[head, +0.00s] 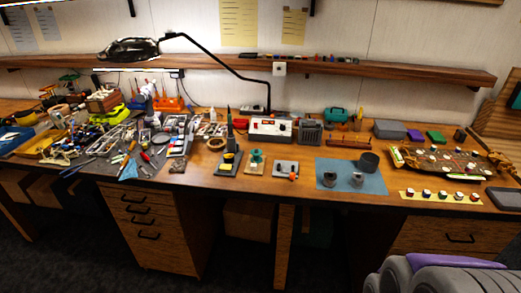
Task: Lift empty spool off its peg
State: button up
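A small teal-green spool (257,154) stands on a light wooden base (253,170) near the front middle of the workbench (320,158). It looks upright and seated on the base. The peg is too small to make out, and I cannot tell whether any wire is wound on the spool. My gripper does not show in the head view, so nothing is seen touching the spool.
A soldering stand (229,163) is close left of the spool, and a small grey plate with an orange knob (286,169) close right. A white-and-red device (270,128) is behind. Tools crowd the left. A black lamp arm (215,61) overhangs. A grey-and-purple shape (450,277) fills the lower right.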

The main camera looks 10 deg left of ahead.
aim_at(256, 157)
jog(key=i+j+z, duration=0.25)
jog(key=j, duration=0.25)
jog(key=i+j+z, duration=0.2)
jog(key=j, duration=0.35)
jog(key=i+j+z, duration=0.1)
jog(key=j+z, duration=0.15)
jog(key=j, duration=0.3)
jog(key=i+j+z, duration=0.2)
jog(key=j, duration=0.4)
jog(key=j+z, duration=0.25)
jog(key=j, duration=0.35)
jog(key=k, duration=0.1)
